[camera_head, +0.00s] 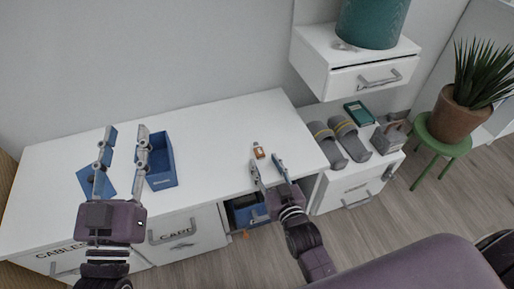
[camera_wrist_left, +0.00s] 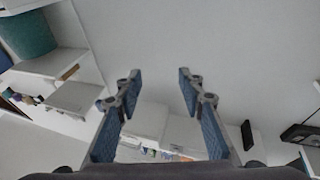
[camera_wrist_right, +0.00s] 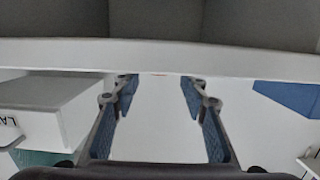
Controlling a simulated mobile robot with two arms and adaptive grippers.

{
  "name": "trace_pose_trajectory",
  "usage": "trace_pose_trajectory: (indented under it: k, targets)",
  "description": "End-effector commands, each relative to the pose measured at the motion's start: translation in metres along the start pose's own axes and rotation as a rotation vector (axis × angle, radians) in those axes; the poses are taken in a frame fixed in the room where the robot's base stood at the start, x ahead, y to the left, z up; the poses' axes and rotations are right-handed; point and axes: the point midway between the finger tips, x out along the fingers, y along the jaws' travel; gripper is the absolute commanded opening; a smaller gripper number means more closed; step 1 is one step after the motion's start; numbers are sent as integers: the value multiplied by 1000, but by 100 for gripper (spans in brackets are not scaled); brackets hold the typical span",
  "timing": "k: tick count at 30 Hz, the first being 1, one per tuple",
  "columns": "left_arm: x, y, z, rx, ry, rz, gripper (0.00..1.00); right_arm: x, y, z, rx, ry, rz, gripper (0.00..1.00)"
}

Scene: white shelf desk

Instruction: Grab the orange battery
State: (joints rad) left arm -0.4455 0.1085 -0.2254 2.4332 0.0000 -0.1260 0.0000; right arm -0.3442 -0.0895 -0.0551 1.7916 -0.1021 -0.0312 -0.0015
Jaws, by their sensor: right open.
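The orange battery (camera_head: 258,151) is a small orange item with a pale top, standing on the white desk (camera_head: 225,125) near its right end. My right gripper (camera_head: 266,163) is open and empty, its fingertips just in front of and close to the battery in the head view. The right wrist view shows its fingers (camera_wrist_right: 160,80) spread apart with the pale desk edge beyond; I cannot make out the battery there. My left gripper (camera_head: 127,132) is open and empty above the left part of the desk. Its spread fingers also show in the left wrist view (camera_wrist_left: 157,75).
A blue open box (camera_head: 160,170) and its blue lid (camera_head: 97,181) are on the desk's left side. Grey slippers (camera_head: 349,140) and a green box (camera_head: 359,112) lie on the low cabinet at right. A drawer unit (camera_head: 340,77) hangs above. The desk's middle is clear.

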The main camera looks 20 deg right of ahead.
Motion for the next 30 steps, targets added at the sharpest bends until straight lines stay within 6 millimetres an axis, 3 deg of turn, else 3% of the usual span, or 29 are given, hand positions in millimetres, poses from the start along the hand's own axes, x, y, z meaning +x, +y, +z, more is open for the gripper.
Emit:
trace_pose_trajectory:
  k: [8,22,30]
  targets:
    - [-1,3,-23,-4,111,6,36,12,0,-1,0,3,0,41]
    - [-26,11,-101,-21,492,22,36,48,0,-5,0,2,0,41]
    - [-34,12,-115,-25,566,25,36,54,0,-6,1,0,0,41]
